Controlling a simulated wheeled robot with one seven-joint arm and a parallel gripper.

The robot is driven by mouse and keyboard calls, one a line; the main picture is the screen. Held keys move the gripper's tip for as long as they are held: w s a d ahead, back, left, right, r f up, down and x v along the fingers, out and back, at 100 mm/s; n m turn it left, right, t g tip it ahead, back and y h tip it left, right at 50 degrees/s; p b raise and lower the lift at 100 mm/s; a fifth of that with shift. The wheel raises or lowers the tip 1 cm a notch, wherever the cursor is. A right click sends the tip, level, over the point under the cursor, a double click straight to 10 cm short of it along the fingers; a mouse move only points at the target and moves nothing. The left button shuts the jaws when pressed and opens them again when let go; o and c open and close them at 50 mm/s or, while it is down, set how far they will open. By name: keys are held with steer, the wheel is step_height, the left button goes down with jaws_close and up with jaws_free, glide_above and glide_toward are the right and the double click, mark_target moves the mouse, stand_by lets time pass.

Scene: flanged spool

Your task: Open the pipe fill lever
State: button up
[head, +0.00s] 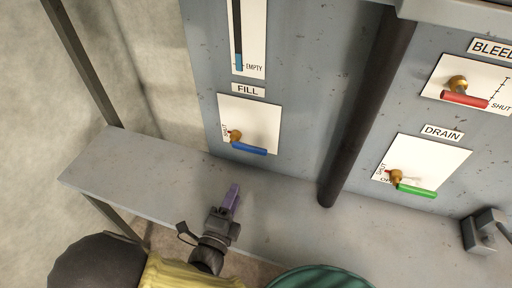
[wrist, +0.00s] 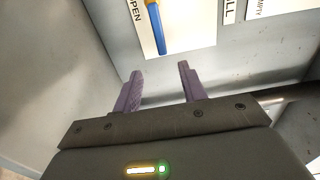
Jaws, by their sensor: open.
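The fill lever (head: 249,148) has a blue handle on a brass pivot, on a white plate under the FILL label (head: 247,89) in the head view. Its handle points right and slightly down from the pivot, and SHUT is printed at the plate's left. The blue handle also shows at the top of the wrist view (wrist: 157,30), near the word OPEN. My gripper (head: 233,188) has purple fingers and is below the lever, apart from it. In the wrist view my gripper (wrist: 158,82) is open and empty, with the lever beyond the fingertips.
A red bleed lever (head: 464,100) and a green drain lever (head: 416,191) are on the panel at right. A dark vertical pipe (head: 365,110) stands between them and the fill plate. A grey ledge (head: 140,173) runs below the panel, with a metal fitting (head: 485,232) at right.

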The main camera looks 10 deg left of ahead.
mark_target(254, 152)
steer(key=w+p, duration=0.1)
steer(key=w, duration=0.4)
steer(key=w+d, duration=0.1)
steer(key=w, duration=0.5)
steer(key=w+p, duration=0.1)
steer(key=w, duration=0.5)
steer(key=shift+w+d+p, duration=0.2)
steer(key=shift+d+p, duration=0.05)
steer(key=shift+p, duration=0.05)
jaws_close()
